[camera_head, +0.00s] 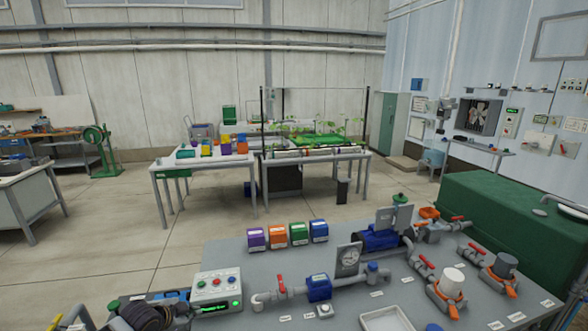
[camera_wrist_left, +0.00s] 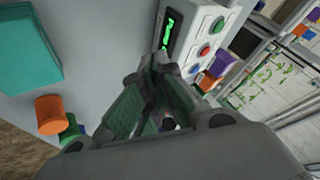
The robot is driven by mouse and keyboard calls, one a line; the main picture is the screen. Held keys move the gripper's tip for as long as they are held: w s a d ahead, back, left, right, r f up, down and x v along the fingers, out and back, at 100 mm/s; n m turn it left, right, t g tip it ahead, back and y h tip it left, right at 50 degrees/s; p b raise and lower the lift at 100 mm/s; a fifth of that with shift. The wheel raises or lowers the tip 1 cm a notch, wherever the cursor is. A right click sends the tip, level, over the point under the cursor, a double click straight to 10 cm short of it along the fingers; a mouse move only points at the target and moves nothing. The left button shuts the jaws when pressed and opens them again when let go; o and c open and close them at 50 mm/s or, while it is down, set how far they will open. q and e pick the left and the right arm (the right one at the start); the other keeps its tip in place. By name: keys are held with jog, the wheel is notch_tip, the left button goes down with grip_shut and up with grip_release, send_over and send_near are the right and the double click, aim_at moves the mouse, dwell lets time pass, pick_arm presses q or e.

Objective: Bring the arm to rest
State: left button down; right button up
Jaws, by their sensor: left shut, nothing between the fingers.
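My left gripper (camera_head: 150,314) is at the lower left of the head view, over the near left part of the grey skid table (camera_head: 240,258). It is shut and empty. In the left wrist view its fingers (camera_wrist_left: 166,68) come together just beside the control box (camera_wrist_left: 196,36). I cannot tell whether they touch it. In the head view the control box (camera_head: 217,291), with coloured buttons and a green display, stands just right of the gripper. My right gripper is not in view.
In the wrist view, a teal block (camera_wrist_left: 25,47) and an orange cylinder (camera_wrist_left: 50,115) lie left of the gripper.

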pick_arm(q)
jog(key=s+d+f+n+g, duration=0.2)
jog(key=s+d+f, duration=0.1)
jog(key=s+d, duration=1)
jog(key=s+a+r+n+g+y, duration=0.15)
jog(key=s+n, duration=0.25)
jog(key=s, duration=0.4)
jog(key=s+a+r+n+g+y, duration=0.1)
jog(key=s+r+n, duration=0.2)
jog(key=s, duration=0.5)
notch_tip(320, 180, down, 36)
jog(key=s+g+b, duration=0.2)
jog(key=s, duration=0.1)
jog(key=s+a+f+b, duration=0.1)
jog(key=s+a+f, duration=0.1)
jog(key=s+f, duration=0.8)
jog(key=s+a+f+b, duration=0.1)
jog(key=s+a+f, duration=0.1)
jog(key=s+f, duration=0.9)
jog(key=shift+s+f+g, duration=0.2)
jog(key=shift+s+g, duration=0.15)
jog(key=shift+s, duration=0.15)
